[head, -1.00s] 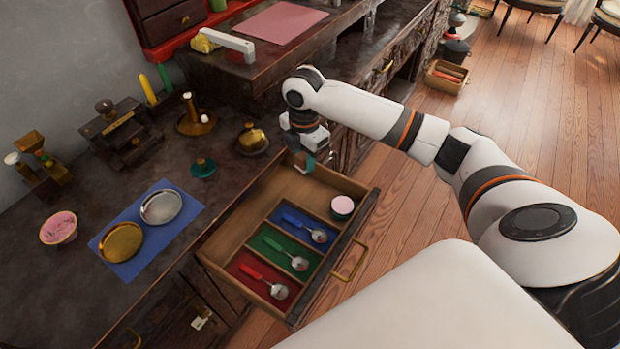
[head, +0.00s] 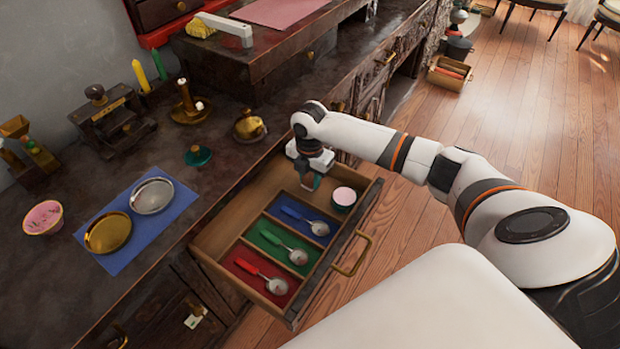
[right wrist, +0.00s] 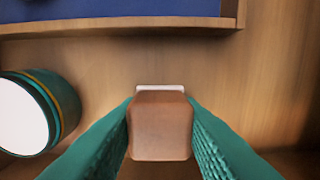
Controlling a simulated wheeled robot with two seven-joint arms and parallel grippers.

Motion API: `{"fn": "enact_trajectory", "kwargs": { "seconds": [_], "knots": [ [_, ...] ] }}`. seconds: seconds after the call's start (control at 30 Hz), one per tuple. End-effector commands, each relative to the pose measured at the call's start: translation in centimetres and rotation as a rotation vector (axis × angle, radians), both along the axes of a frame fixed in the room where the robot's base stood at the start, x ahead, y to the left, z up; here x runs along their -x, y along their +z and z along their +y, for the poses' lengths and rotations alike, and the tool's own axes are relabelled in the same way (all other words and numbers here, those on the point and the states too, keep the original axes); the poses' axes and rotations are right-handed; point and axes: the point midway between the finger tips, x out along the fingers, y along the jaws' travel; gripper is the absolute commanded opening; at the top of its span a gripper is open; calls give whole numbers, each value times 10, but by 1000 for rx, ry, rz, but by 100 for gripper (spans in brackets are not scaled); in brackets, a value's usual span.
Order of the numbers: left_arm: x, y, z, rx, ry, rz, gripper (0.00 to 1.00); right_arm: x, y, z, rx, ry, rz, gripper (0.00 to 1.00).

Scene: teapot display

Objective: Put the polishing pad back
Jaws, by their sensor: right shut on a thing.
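The polishing pad (right wrist: 160,130) is a small brown block with a pale far edge, seen between my teal fingers in the right wrist view. My right gripper (head: 309,180) is shut on it, over the back right part of the open drawer (head: 225,220). Bare wood of the drawer shows beyond the pad in the right wrist view (right wrist: 150,62). I cannot tell whether the pad touches the drawer floor. In the head view, the gripper mostly hides it. My left gripper is not in view.
Blue, green and red compartments (head: 262,262) hold spoons. A green lid-like piece (head: 198,156) and a brass pot (head: 249,127) stand on the counter.

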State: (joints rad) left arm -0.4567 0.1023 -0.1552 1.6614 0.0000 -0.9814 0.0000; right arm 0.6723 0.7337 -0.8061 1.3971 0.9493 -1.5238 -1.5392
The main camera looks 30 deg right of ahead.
Motion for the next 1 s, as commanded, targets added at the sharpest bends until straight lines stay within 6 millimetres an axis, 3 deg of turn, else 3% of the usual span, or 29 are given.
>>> {"fn": "enact_trajectory", "kwargs": {
  "seconds": [0.4, 0.43, 0.57, 0.87, 1.0],
  "knots": [
    [0, 1, 0, -1, 0, 0, 36, 0, -5, 0, 1, -1, 1, 14],
    [0, 1, 0, -1, 0, 0, 36, 0, -5, 0, 1, -1, 0, 35],
    [0, 1, 0, -1, 0, 0, 36, 0, -5, -1, 1, -1, 0, 54],
    [0, 1, 0, -1, 0, 0, 36, 0, -3, -1, 1, -1, -1, 54],
    [2, -3, 0, -1, -1, 3, 36, -1, 13, 0, -1, -1, -3, 54]
  ]
}}
